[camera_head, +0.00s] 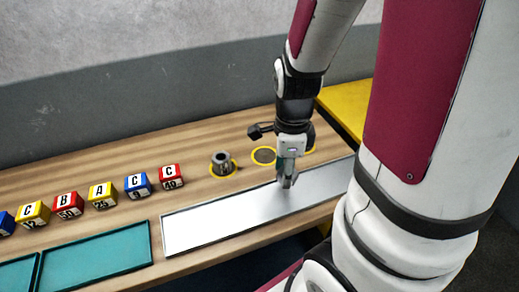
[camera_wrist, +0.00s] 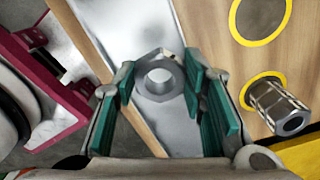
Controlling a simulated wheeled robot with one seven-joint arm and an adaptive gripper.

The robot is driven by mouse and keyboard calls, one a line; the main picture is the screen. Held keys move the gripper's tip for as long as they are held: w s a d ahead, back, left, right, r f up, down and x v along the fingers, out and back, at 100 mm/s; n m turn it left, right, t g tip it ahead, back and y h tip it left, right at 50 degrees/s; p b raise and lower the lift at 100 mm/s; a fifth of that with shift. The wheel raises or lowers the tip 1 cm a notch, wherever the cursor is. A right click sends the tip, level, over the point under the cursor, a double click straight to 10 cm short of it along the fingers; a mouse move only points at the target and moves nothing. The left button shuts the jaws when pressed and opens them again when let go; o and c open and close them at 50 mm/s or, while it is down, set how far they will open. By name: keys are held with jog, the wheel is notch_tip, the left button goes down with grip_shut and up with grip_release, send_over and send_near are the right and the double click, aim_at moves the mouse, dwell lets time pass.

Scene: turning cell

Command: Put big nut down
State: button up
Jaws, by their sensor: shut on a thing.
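The big nut (camera_wrist: 178,82) is a grey metal hex ring with a round hole. In the wrist view it sits between the green-padded fingers of my gripper (camera_wrist: 160,80), which is shut on it. In the head view my gripper (camera_head: 287,182) points down at the silver metal plate (camera_head: 215,220), toward its right part. The nut cannot be clearly made out there. The plate also shows behind the nut in the wrist view (camera_wrist: 120,25). I cannot tell whether the nut touches the plate.
A metal threaded part (camera_head: 221,160) stands in a yellow ring on the wooden bench (camera_head: 190,195). An empty yellow ring (camera_head: 264,156) is beside it. Several lettered cubes (camera_head: 103,195) and teal trays (camera_head: 97,258) are at left. The plate's left part is clear.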

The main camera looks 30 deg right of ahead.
send_over(263, 156)
jog(key=shift+f+b, duration=0.35)
jog(key=shift+f, duration=2.05)
jog(key=shift+f, duration=0.15)
jog(key=o, duration=1.3)
notch_tip(263, 156, up, 12)
jog(key=s+a+r+n+t, duration=0.1)
jog(key=s+a+r+n, duration=0.2)
jog(key=s+n, duration=0.3)
jog(key=s+a+r+n+t, duration=0.2)
jog(key=s+a+r+n, duration=0.2)
jog(key=n, duration=0.6)
jog(key=s+a+r+n+t, duration=0.1)
jog(key=s+a+r+n, duration=0.3)
jog(key=s+n, duration=0.4)
jog(key=shift+s+a+r+n+t+p, duration=0.15)
jog(key=shift+s+a+n+t+p, duration=0.15)
jog(key=shift+s+a+n, duration=0.15)
